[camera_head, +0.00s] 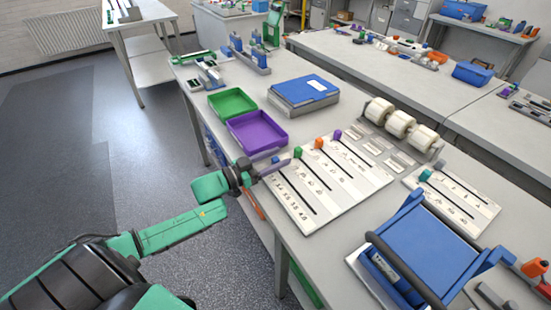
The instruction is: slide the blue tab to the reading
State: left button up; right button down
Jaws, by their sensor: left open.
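A white slider board (345,196) with several dark slots and printed scale marks lies on the table. The blue tab (275,159) is small and partly hidden at the far left end of the board, by the leftmost slot. Green (298,152), orange (319,142) and purple (337,134) tabs stand at the far ends of the other slots. My left gripper (283,166) is open at the board's left edge, very close to the blue tab. I cannot tell whether it touches the tab. My right gripper is not in view.
Purple (233,121) and green (216,97) trays and a blue folder stack (304,101) lie behind the board. A roll holder (402,127) stands to the back right. A second slider board (480,205) and a blue-framed device (425,245) are at the right. The table edge runs along the left.

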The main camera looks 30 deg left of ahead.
aim_at(289, 182)
pick_arm(q)
grip_shut()
dwell(0.9)
dwell(0.4)
jog(key=s+d+p, duration=0.1)
jog(key=d, duration=0.1)
jog(key=s+d+p, duration=0.1)
jog(key=d+p, duration=0.1)
jog(key=s+d+p, duration=0.1)
jog(key=d, duration=0.1)
jog(key=shift+s+d+r+p, duration=0.1)
jog(key=shift+s+r+p, duration=0.05)
jog(key=shift+s+p, duration=0.2)
jog(key=shift+d, duration=0.15)
